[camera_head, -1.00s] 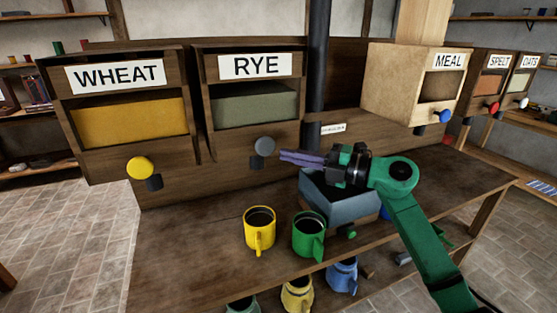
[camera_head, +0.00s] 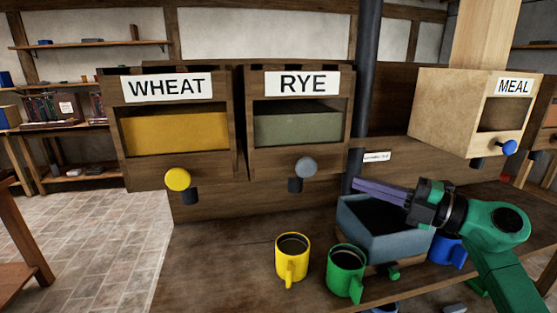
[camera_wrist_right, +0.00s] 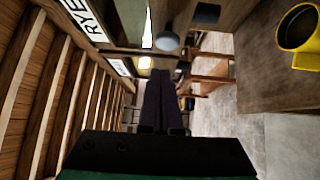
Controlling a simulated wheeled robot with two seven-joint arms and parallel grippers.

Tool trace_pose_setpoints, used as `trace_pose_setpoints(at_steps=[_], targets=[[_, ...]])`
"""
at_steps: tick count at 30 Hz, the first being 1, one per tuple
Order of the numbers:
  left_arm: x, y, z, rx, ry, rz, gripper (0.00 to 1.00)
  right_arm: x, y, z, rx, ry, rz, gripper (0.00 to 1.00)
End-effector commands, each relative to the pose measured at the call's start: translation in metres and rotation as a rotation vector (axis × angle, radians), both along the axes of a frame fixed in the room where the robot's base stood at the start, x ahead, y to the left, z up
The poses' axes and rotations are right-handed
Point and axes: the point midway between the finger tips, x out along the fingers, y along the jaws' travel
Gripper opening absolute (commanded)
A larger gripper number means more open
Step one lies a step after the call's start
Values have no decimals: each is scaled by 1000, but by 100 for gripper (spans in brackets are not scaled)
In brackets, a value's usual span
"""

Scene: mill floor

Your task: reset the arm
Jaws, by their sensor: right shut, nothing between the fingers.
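My right gripper (camera_head: 382,191) is shut and empty. It points left above the blue-grey open box (camera_head: 385,244) on the bench, below and to the right of the RYE bin. In the right wrist view its dark purple fingers (camera_wrist_right: 160,103) lie together, with nothing between them. My green right arm comes in from the lower right of the head view and hides part of the box's right side. My left gripper is not in view.
A yellow mug (camera_head: 292,258) and a green mug (camera_head: 345,272) stand left of and in front of the box. A blue mug (camera_head: 447,251) is partly hidden behind my arm. The WHEAT bin (camera_head: 150,173), RYE bin (camera_head: 262,165) and MEAL bin (camera_head: 450,115) stand behind. The bench's left part is clear.

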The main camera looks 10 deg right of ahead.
Motion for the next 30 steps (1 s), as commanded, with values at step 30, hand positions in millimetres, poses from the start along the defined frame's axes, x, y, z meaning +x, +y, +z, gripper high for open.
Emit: trace_pose_setpoints(at_steps=[30], targets=[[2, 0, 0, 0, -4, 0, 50, -188, 10, -391, 749, 1628, -1431, 0]])
